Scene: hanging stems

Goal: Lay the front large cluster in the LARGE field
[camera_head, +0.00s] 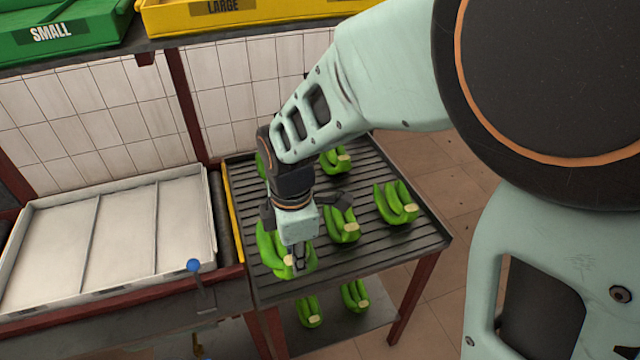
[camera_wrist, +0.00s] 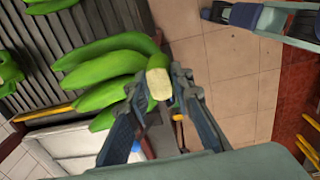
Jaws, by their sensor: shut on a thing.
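The front large cluster (camera_head: 268,246) is a bunch of green bananas at the front left of the dark slatted table, with its pale cut crown facing the front. My gripper (camera_head: 299,264) is over its crown end and hides part of it. In the wrist view, the fingers (camera_wrist: 161,84) are shut on the crown of the cluster (camera_wrist: 105,70), one on each side. Whether the cluster touches the slats is unclear. The yellow LARGE bin (camera_head: 250,20) stands on the upper shelf. Below is a pale tray (camera_head: 125,240) with empty divided fields; no labels are readable on it.
Several other green clusters, such as one at the right (camera_head: 395,203) and one beside my gripper (camera_head: 343,225), lie on the slatted table (camera_head: 390,253). Two more lie on the lower shelf. A green SMALL bin (camera_head: 60,35) is upper left. A blue-knobbed lever (camera_head: 194,266) stands before the tray.

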